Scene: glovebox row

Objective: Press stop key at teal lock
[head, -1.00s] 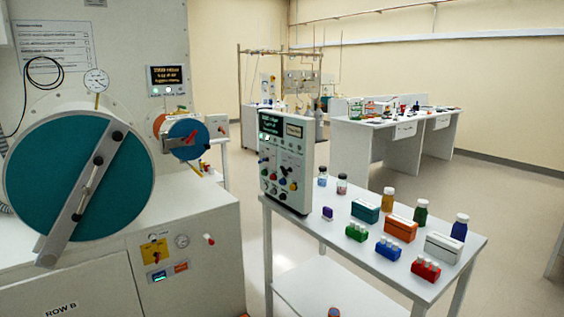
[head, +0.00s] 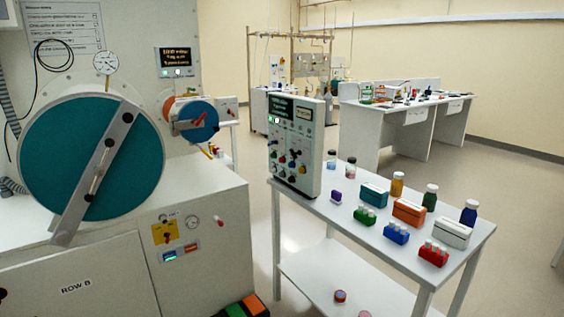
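The teal lock is a large round teal door (head: 60,150) on the white glovebox at the left, with a grey diagonal bar (head: 78,200) across it; it looks closed. On the cabinet front below it to the right are two small keys, one lit teal-green (head: 169,256) and one orange-red (head: 193,246). Their lettering is too small to read, so I cannot tell which is the stop key. Neither of my grippers is in view.
A white cart (head: 345,215) stands to the right, carrying a grey control box (head: 309,150), bottles and coloured boxes. A smaller blue door (head: 196,122) is farther back. An orange, green and black object (head: 245,307) lies low beside the cabinet. Open floor lies at the right.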

